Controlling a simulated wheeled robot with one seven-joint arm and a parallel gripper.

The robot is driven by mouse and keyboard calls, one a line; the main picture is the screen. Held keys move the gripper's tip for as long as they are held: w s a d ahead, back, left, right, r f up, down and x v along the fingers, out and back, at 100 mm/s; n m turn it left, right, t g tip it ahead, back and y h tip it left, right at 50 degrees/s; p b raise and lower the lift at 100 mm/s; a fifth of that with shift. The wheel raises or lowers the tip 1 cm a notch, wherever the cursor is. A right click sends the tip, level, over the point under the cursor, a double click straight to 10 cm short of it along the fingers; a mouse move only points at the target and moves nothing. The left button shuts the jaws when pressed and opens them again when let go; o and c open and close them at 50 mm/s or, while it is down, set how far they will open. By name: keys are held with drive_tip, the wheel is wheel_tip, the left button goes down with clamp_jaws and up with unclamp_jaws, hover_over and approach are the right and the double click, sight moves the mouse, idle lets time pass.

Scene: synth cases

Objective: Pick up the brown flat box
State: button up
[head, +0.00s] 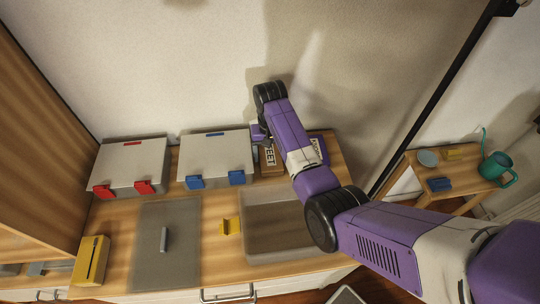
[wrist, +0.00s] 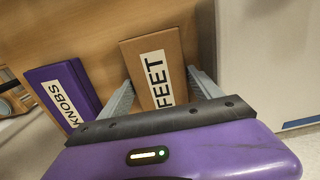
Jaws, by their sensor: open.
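The brown flat box (wrist: 133,52) has a white label reading FEET and lies on the wooden counter in the wrist view. In the head view the brown box (head: 270,168) is by the wall, right of the blue-latched grey case, partly hidden by my arm. My gripper (wrist: 160,80) is open and empty, with one grey finger on each side of the brown box's near part. I cannot tell whether the fingers touch it. In the head view my gripper (head: 260,133) is above the box, its fingers mostly hidden.
A purple box (wrist: 62,92) labelled KNOBS stands left of the brown box in the wrist view. A blue-latched grey case (head: 215,155) and a red-latched case (head: 130,165) stand along the wall.

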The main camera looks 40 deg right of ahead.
drive_tip(key=shift+f, duration=0.35)
drive_tip(key=c, duration=1.1)
drive_tip(key=shift+c, duration=0.2)
drive_tip(key=shift+r, duration=0.2)
